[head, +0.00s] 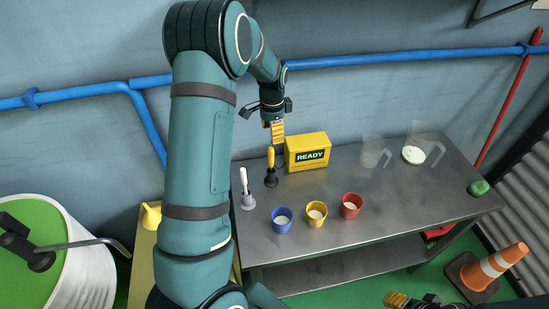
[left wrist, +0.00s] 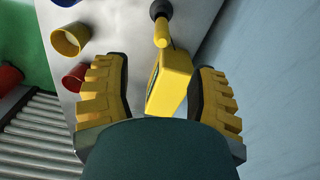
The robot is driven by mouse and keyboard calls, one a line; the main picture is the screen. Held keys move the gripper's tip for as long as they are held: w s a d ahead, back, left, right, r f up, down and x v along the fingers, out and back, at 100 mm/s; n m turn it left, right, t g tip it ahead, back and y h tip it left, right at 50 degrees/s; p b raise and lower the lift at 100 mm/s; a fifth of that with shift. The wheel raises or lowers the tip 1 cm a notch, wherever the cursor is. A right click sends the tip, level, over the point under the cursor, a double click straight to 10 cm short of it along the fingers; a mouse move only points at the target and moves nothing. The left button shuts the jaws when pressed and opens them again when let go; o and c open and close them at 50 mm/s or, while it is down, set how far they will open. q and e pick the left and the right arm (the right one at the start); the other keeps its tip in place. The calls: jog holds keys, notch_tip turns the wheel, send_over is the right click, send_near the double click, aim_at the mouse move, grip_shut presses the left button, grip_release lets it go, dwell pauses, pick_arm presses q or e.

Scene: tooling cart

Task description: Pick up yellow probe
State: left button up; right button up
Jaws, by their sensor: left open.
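The yellow probe (head: 270,158) stands upright in a dark round base on the grey metal cart, just left of the yellow READY box (head: 307,152). In the left wrist view the probe (left wrist: 162,32) points toward the camera, with its dark base beyond. My left gripper (head: 278,132) is above and behind the probe in the head view. In the left wrist view its yellow ribbed fingers (left wrist: 163,66) are spread wide with nothing held; the probe lies beyond the fingertips. My right gripper (head: 398,299) is partly cut off at the bottom edge, its opening unclear.
A white probe (head: 244,181) stands left of the yellow one. Blue (head: 282,225), yellow (head: 316,220) and red (head: 351,211) cups stand in front. Clear jugs (head: 421,145) are at the back right. A blue pipe (head: 400,60) runs along the wall behind.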

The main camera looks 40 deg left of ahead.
aim_at(271, 156)
pick_arm(q)
notch_tip(271, 156, down, 6)
jog(key=shift+s, duration=0.15)
jog(key=shift+a+f, duration=0.15)
jog(key=shift+f, duration=1.15)
jog(key=shift+a+f, duration=0.1)
jog(key=shift+f, duration=1.2)
jog(key=shift+s, duration=0.1)
grip_shut()
